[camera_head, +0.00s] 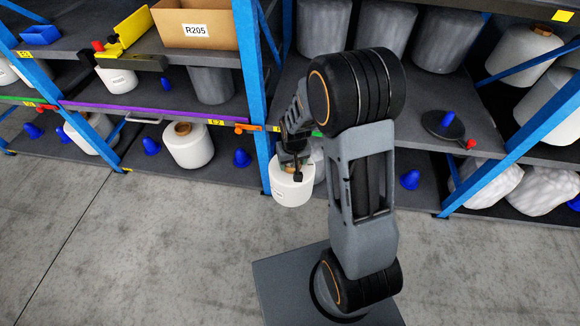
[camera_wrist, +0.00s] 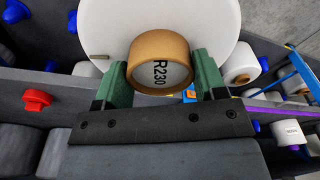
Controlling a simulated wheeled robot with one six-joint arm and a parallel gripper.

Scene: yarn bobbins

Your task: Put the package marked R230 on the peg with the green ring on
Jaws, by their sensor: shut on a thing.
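The package marked R230 is a white yarn bobbin with a brown cardboard core. In the wrist view the bobbin (camera_wrist: 220,22) fills the top middle, and its label reads R230 on the core end. My gripper (camera_wrist: 160,66) has its green fingers on both sides of the core, shut on it. In the head view the white bobbin (camera_head: 291,191) hangs under my gripper (camera_head: 292,166), in front of the lower shelf by a blue post. I cannot make out a peg with a green ring. A green strip on a shelf edge (camera_head: 22,102) shows at the left.
Blue pegs stand on the lower shelves, one (camera_head: 242,158) bare left of my bobbin and another (camera_head: 410,180) right of my arm. A white bobbin (camera_head: 188,150) sits on the lower left shelf. A box marked R205 (camera_head: 205,30) stands above. The floor (camera_head: 150,250) is clear.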

